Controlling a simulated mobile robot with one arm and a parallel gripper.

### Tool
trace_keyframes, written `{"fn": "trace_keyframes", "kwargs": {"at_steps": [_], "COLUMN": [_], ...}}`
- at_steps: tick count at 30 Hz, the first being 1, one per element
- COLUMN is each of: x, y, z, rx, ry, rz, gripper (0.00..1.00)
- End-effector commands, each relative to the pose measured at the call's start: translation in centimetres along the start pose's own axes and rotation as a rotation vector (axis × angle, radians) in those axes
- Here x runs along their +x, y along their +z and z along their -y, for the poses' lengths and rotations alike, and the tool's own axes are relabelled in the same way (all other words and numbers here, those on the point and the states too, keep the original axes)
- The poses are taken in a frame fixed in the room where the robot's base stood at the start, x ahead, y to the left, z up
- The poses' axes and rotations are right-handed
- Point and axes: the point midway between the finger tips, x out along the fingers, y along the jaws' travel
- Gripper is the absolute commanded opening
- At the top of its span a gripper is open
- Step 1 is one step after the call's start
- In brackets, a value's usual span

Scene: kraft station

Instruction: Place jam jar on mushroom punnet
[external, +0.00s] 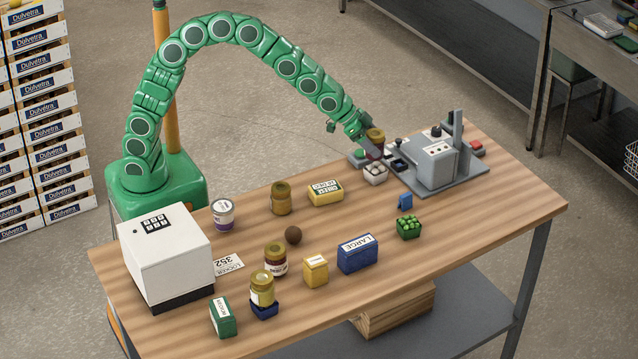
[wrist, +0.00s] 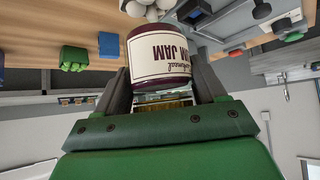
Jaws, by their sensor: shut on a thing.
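The jam jar (external: 376,136) has a gold lid, a dark body and a cream label. My gripper (external: 371,148) is shut on it. In the wrist view the jar (wrist: 160,52) sits between the two grey fingers, its label upside down in the picture. The mushroom punnet (external: 375,176), a small tray of white mushrooms, stands on the table directly below the jar in the external view. Its mushrooms (wrist: 150,10) also show at the top of the wrist view, close to the jar's base. I cannot tell whether jar and punnet touch.
A grey machine (external: 437,163) on a plate stands just right of the punnet. A green punnet (external: 409,228) and a small blue item (external: 405,202) are nearer the front. Other jars, boxes and a white safe (external: 165,250) fill the left half. The front right is clear.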

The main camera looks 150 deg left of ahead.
Motion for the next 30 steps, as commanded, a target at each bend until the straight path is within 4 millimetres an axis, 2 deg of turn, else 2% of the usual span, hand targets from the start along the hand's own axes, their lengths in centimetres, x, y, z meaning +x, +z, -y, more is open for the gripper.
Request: {"fn": "trace_keyframes", "kwargs": {"at_steps": [8, 15, 27, 28, 30], "x": [1.1, 3.1, 3.4, 3.5, 3.4], "y": [0.1, 2.1, 2.4, 2.4, 2.4], "z": [0.1, 0.1, 0.1, 0.1, 0.1], "rx": [0.001, 0.001, 0.001, 0.001, 0.001], "ry": [0.0, 0.0, 0.0, 0.0, 0.0], "rz": [0.0, -0.001, -0.001, -0.001, -0.001], "gripper": [0.25, 0.25, 0.25, 0.71, 0.82]}}
